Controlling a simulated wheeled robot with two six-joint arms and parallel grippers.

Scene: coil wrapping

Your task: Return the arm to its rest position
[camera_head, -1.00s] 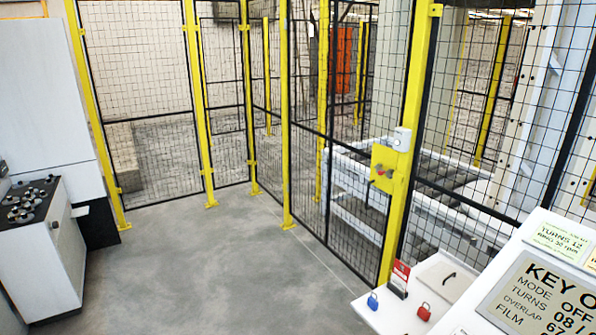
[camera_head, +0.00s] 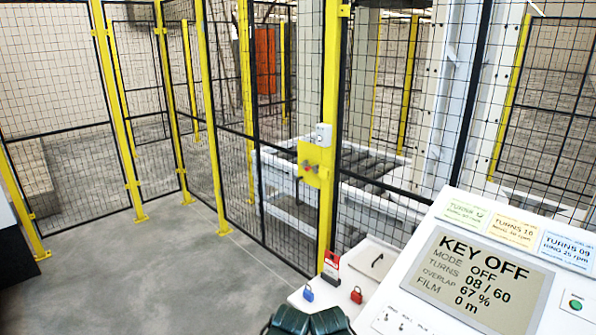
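Neither gripper can be made out in the head view. Two dark, rounded parts (camera_head: 308,321), probably links of my own arm, show at the bottom edge in front of the small white shelf (camera_head: 343,268). They are cut off by the frame, and no fingertips show. The control console (camera_head: 400,309) stands at the lower right. Its display (camera_head: 478,282) reads KEY OFF, MODE OFF, TURNS 08/60, OVERLAP 67 %, FILM 0 m.
A blue padlock (camera_head: 308,294), a red padlock (camera_head: 356,296) and a red-and-white card (camera_head: 331,265) are at the shelf. A yellow switch box (camera_head: 316,176) sits on the fence post. Mesh fencing encloses a roller conveyor (camera_head: 372,165). Grey floor (camera_head: 170,275) is clear at left.

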